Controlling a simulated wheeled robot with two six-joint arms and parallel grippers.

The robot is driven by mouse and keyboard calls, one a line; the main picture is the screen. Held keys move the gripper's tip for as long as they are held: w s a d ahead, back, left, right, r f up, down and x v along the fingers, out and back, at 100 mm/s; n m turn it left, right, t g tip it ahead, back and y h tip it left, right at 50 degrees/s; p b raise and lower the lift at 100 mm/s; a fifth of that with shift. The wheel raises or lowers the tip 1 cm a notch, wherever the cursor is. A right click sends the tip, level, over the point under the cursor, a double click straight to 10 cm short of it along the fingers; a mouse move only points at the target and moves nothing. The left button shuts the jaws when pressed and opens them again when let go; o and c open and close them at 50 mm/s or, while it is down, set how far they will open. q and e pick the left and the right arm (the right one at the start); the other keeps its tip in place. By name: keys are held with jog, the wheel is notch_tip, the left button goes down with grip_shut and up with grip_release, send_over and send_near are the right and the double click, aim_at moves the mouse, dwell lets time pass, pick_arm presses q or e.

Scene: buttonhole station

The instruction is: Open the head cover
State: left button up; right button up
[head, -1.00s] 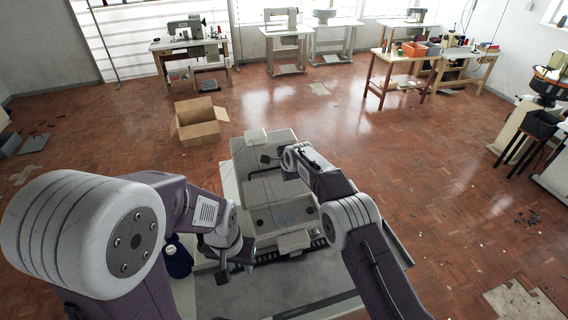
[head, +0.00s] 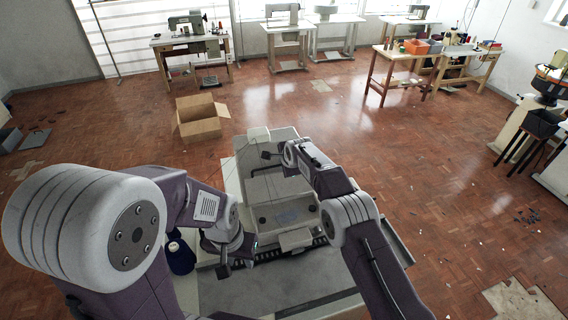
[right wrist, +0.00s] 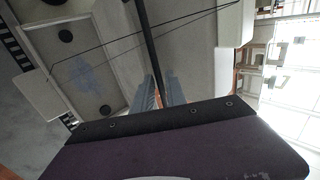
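I cannot tell which panel is the head cover. My right gripper (head: 272,156) is over the far part of the machine, partly hidden by its own wrist. In the right wrist view its two grey fingers (right wrist: 160,92) lie either side of a dark bar or strip, close together. I cannot tell whether they touch it. My left gripper (head: 238,258) is low at the machine's near left, its fingers apart and seemingly empty.
A grey table top (head: 285,285) lies before the machine. A dark blue object (head: 180,257) stands beside my left arm. An open cardboard box (head: 200,117) is on the floor behind. Sewing tables line the back; the right floor is mostly clear.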

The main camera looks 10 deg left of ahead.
jog(key=b+v, duration=0.5)
jog(key=v, duration=0.4)
jog(key=shift+f, duration=0.1)
dwell(0.3)
